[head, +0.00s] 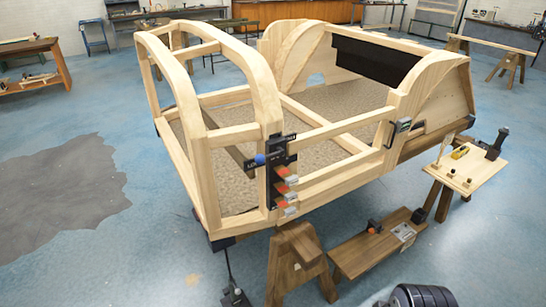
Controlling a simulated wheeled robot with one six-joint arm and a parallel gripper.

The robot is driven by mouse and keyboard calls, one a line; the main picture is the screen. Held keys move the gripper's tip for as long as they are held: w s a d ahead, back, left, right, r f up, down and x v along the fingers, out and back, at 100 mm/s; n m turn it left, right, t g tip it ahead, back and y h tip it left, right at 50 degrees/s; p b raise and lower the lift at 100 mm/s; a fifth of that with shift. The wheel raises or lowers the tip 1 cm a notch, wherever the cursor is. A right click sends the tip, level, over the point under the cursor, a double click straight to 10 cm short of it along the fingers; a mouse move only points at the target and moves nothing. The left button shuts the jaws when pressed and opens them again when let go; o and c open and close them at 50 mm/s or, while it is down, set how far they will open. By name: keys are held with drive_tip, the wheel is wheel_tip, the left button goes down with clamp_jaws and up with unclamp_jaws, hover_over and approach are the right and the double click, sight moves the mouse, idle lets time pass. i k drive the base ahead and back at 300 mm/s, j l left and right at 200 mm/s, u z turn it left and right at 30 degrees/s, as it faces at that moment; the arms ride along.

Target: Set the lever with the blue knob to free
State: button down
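The blue knob (260,159) is on a small dark lever mechanism on the front corner post of the wooden bodyframe (341,186). The knob sits at the left side of a black upright plate (273,185), next to a small dark label with lettering too small to read surely. Another dark label (291,138) is at the plate's upper right. Several orange-and-grey parts (283,188) stick out below the knob.
A wooden trestle (297,262) stands under the near corner, with a low wooden bench (365,248) to its right. A small table (466,170) with tools stands at the right. Open blue floor lies to the left, with a grey patch (60,195).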

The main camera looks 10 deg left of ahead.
sight(259, 159)
drive_tip(key=j+z, duration=0.2)
drive_tip(key=j, duration=0.45)
drive_tip(key=k+j+z, duration=0.2)
drive_tip(key=j, duration=0.4)
drive_tip(key=i+j, duration=0.05)
drive_tip(key=i, duration=0.05)
